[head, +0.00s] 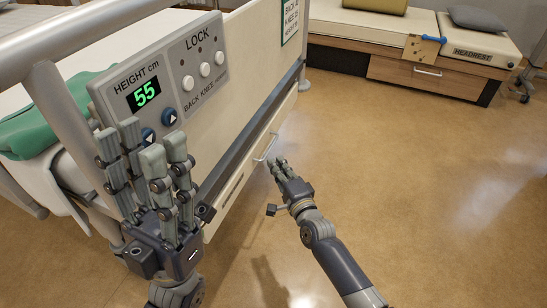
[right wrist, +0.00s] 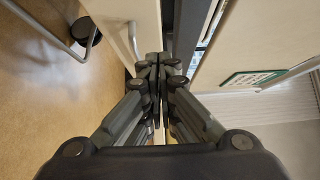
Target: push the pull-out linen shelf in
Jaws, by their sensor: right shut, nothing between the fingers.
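The pull-out linen shelf's pale front (head: 284,118) runs along the bottom of the bed's footboard, with a dark gap between them. Its bar handle (head: 264,149) shows near the middle; in the right wrist view the handle (right wrist: 134,40) is at upper left. My right gripper (head: 277,166) is shut and empty, with its fingertips close to the handle and front; I cannot tell whether they touch. In the right wrist view my shut fingers (right wrist: 154,62) meet beside the shelf front (right wrist: 108,22). My left gripper (head: 142,145) is open and empty, in front of the bed's control panel.
The control panel (head: 205,55) reads 55 cm on its height display. A grey bed rail (head: 60,105) and green cloth (head: 35,130) are at left. A bench with a wooden drawer (head: 412,74) stands at the back right. The floor (head: 430,170) at right is clear.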

